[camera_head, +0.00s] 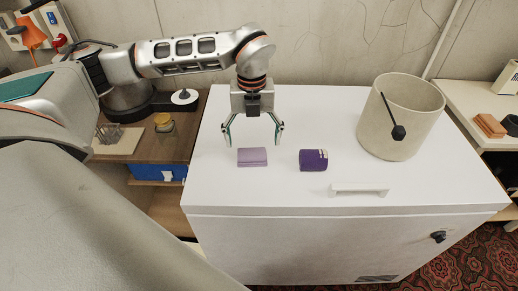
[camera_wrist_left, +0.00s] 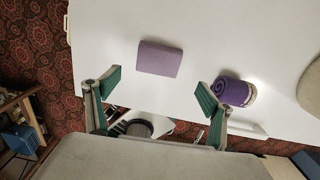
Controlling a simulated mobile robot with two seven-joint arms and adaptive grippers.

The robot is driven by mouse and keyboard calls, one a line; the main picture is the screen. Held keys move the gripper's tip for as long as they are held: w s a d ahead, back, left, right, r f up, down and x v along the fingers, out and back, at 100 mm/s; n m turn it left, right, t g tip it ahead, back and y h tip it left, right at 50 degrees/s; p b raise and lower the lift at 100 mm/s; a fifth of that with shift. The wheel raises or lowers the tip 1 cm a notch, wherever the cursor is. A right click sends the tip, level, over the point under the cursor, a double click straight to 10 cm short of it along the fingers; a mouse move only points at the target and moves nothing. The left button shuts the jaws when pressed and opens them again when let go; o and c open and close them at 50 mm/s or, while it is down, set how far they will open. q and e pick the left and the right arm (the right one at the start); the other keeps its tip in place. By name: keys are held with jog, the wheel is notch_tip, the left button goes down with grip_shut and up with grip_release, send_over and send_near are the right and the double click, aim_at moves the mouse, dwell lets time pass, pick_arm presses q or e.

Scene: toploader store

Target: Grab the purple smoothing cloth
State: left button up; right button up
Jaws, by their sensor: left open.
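A dark purple rolled cloth (camera_head: 313,160) with a pale patch at one end lies on the white chest top. In the left wrist view the rolled cloth (camera_wrist_left: 232,91) shows a spiral end, beside my right-hand finger. A lilac flat block (camera_head: 252,158) lies to its left; I cannot tell its material. The block also shows in the left wrist view (camera_wrist_left: 159,58), beyond and between the fingertips. My left gripper (camera_head: 253,140) is open and empty, pointing down above the chest top near the lilac block. It also shows in the left wrist view (camera_wrist_left: 160,92). My right gripper is not seen.
A large beige bin (camera_head: 381,140) with a black tag stands at the right on the chest (camera_head: 270,195). A white handle (camera_head: 359,190) is near the front edge. A wooden shelf with a jar (camera_head: 164,123) stands left, and a side table with orange blocks (camera_head: 490,126) right.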

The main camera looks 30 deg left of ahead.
aim_at(252, 157)
pick_arm(q)
jog(key=shift+s+f, duration=0.2)
jog(key=shift+f, duration=0.25)
jog(key=shift+s+f, duration=0.2)
jog(key=shift+f, duration=0.25)
jog(key=shift+s+f, duration=0.1)
jog(key=shift+f, duration=0.25)
notch_tip(252, 157, down, 4)
jog(key=shift+r+p, duration=0.15)
jog(key=shift+p, duration=0.2)
jog(key=shift+f, duration=0.5)
jog(key=c, duration=1)
jog(key=shift+c, duration=1)
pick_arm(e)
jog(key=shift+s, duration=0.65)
